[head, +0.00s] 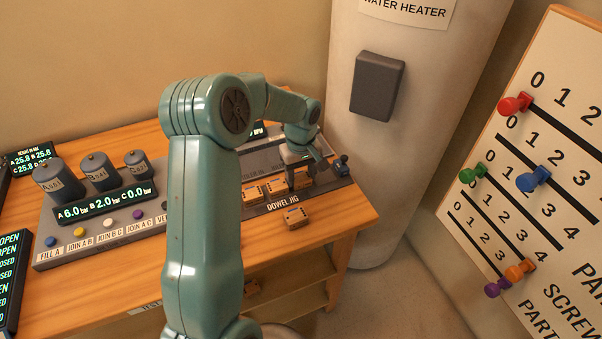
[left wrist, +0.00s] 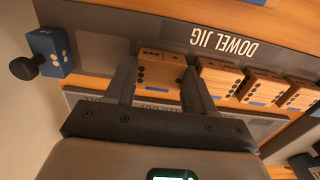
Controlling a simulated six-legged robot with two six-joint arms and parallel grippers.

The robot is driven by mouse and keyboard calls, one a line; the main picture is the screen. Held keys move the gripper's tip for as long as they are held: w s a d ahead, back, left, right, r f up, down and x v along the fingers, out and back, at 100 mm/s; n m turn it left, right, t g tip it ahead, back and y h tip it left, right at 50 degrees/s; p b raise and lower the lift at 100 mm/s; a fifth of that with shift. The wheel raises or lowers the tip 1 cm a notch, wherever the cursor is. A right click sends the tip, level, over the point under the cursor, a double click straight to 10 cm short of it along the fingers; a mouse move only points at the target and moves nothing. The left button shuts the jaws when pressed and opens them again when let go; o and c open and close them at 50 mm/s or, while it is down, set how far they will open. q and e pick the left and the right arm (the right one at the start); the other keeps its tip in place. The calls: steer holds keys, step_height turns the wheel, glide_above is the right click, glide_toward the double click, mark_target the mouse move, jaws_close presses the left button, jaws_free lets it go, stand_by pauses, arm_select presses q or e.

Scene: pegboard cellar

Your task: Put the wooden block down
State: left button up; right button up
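My left gripper (head: 299,168) reaches over the dowel jig from above. In the left wrist view, its two fingers (left wrist: 160,88) press against both sides of a wooden block (left wrist: 160,70) with dark dots on its face. This block also shows under the gripper in the head view (head: 301,180), at the right end of a row of similar blocks (head: 262,190). Its underside is hidden, so I cannot tell whether it touches the jig. The dowel jig (head: 318,190) is a dark grey board with a white label. My right gripper is not in view.
Other row blocks (left wrist: 262,88) stand close beside the held one. A loose block (head: 296,217) lies in front of the jig. A blue piece with a black knob (head: 342,165) sits at the jig's right end. The water heater (head: 400,130) stands right of the table.

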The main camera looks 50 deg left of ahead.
mark_target(301, 178)
arm_select(q)
steer(key=shift+o, duration=0.7)
steer(key=shift+r, duration=0.1)
steer(key=shift+r+p, duration=0.25)
steer(key=shift+p, duration=0.05)
step_height(301, 178, up, 12)
steer(key=shift+f, duration=0.15)
steer(key=shift+s+f, duration=0.1)
